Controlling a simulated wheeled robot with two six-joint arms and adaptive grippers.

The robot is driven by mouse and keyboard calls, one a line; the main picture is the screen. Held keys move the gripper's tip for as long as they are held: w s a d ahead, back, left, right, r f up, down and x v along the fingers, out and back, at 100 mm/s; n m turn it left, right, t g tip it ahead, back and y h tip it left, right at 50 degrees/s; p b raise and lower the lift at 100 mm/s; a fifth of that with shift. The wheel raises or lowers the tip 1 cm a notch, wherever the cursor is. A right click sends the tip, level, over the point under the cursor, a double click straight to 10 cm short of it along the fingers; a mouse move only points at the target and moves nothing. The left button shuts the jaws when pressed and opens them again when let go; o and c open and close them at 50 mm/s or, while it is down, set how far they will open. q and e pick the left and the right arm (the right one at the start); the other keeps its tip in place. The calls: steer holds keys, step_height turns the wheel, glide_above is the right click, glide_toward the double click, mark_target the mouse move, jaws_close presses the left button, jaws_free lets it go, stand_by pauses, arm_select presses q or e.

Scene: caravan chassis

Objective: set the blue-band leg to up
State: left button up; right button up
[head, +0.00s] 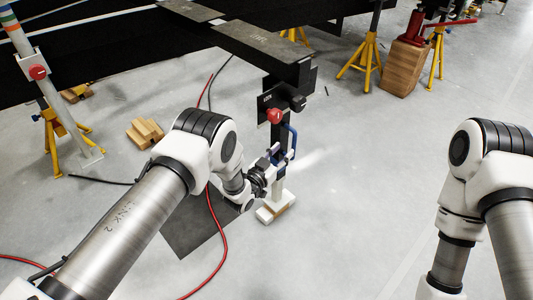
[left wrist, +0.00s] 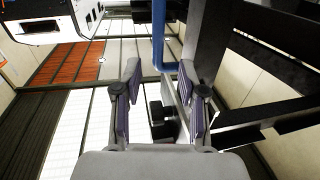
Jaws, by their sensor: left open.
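A dark leg (head: 279,135) hangs from the chassis in the middle of the head view, with a red knob (head: 274,116) and a bent blue handle (head: 293,142) on its right side. My left gripper (head: 276,156) is at the leg beside the blue handle. In the left wrist view the left gripper (left wrist: 160,70) is open, and a blue bar (left wrist: 165,40) shows between its fingers, not gripped. My right gripper is out of view.
Another leg with coloured bands and a red knob (head: 38,72) stands at the left. Yellow stands (head: 366,60) and wooden blocks (head: 145,133) are around. A red hose (head: 221,235) and a dark mat (head: 185,228) lie on the floor. Floor right of the leg is clear.

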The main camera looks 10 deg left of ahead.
mark_target(293, 140)
arm_select(q)
steer(key=b+x, duration=0.2)
steer(key=x, duration=0.5)
steer(key=shift+s+d+r, duration=0.1)
steer(key=shift+w+d+r, duration=0.15)
steer(key=shift+w, duration=0.2)
jaws_close()
